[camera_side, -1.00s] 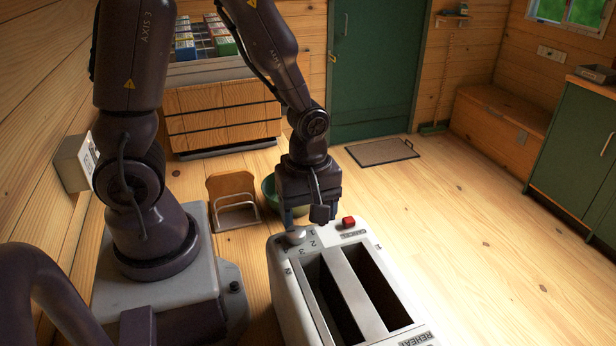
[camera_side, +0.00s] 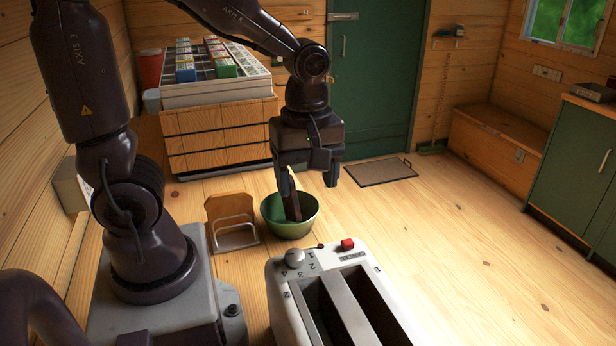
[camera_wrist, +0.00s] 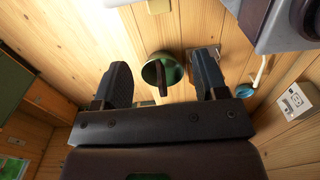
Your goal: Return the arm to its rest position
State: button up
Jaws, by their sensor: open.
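My gripper (camera_side: 309,188) is raised above and behind the toaster (camera_side: 278,290), pointing down with its fingers apart and nothing held between them. It hangs over the green bowl (camera_side: 302,222). In the wrist view, my gripper's two fingers (camera_wrist: 163,64) are spread wide, with the green bowl (camera_wrist: 148,72) seen between them. A narrow dark brown piece (camera_wrist: 161,80) stands in the bowl; what it is I cannot tell. In the side view my left fingertip partly overlaps it.
A wire rack (camera_side: 236,240) with a brown slice (camera_side: 229,207) stands left of the bowl. The toaster has a dial (camera_side: 294,257) and a red button (camera_side: 347,243). A wooden cabinet (camera_side: 220,135) stands behind.

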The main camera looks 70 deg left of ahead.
jog(key=s+r+m+t, duration=0.2)
jog(key=r+m, duration=0.2)
jog(key=m, duration=0.5)
jog(key=s+d+r+m+t, duration=0.1)
jog(key=s+r+m+t, duration=0.1)
jog(key=r+m, duration=0.3)
jog(key=m+t, duration=0.1)
jog(key=m, duration=0.3)
jog(key=shift+s+d+t, duration=0.15)
jog(key=shift+s+t, duration=0.05)
jog(key=shift+t, duration=0.1)
jog(key=shift+r, duration=0.1)
jog(key=shift+c, duration=0.2)
dwell(1.1)
